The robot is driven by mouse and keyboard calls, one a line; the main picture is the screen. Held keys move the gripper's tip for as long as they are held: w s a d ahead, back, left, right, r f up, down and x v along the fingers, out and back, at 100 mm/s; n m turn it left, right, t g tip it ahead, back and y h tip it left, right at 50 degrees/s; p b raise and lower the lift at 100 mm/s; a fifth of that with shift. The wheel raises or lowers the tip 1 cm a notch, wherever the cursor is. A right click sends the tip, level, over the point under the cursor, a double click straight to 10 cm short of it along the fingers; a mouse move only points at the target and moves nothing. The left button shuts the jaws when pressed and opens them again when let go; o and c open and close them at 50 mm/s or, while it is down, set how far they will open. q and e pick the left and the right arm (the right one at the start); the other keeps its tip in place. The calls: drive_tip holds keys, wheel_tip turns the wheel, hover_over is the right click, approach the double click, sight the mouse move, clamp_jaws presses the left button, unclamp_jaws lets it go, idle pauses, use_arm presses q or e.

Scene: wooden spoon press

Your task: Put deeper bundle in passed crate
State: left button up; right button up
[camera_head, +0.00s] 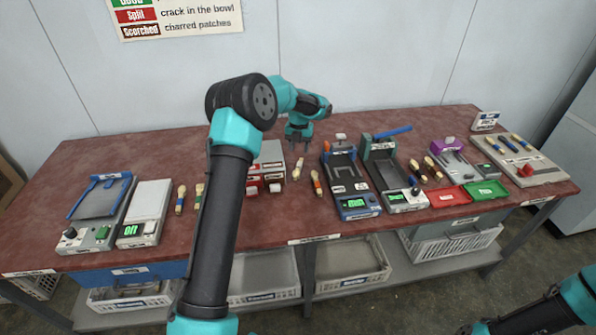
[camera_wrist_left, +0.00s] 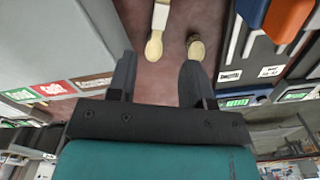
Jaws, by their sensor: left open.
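My left gripper (camera_head: 299,143) is open and empty above the table's middle. Below it lie two small wooden spoon bundles, a pale one (camera_head: 299,169) and an orange-banded one (camera_head: 316,182). In the left wrist view, two rounded wooden ends show beyond the open fingers (camera_wrist_left: 157,78): one on a pale handle (camera_wrist_left: 154,46), one on a dark handle (camera_wrist_left: 195,47). Neither touches the fingers. I cannot tell which bundle is deeper. White crates (camera_head: 265,298) and (camera_head: 352,283) stand on the shelf under the table; their labels are too small to read. My right gripper is out of view.
On the red table (camera_head: 130,160), a grey box (camera_head: 271,152) stands left of the bundles and a press-like device (camera_head: 348,185) stands right. More bundles (camera_head: 180,198) lie at the left. My left arm hides part of the table's front. Bare tabletop shows at back left.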

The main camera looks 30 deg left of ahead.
use_arm(q)
hover_over(299, 166)
drive_tip(key=shift+f, duration=2.35)
drive_tip(key=shift+a+f, duration=0.1)
drive_tip(key=shift+f, duration=2.55)
clamp_jaws()
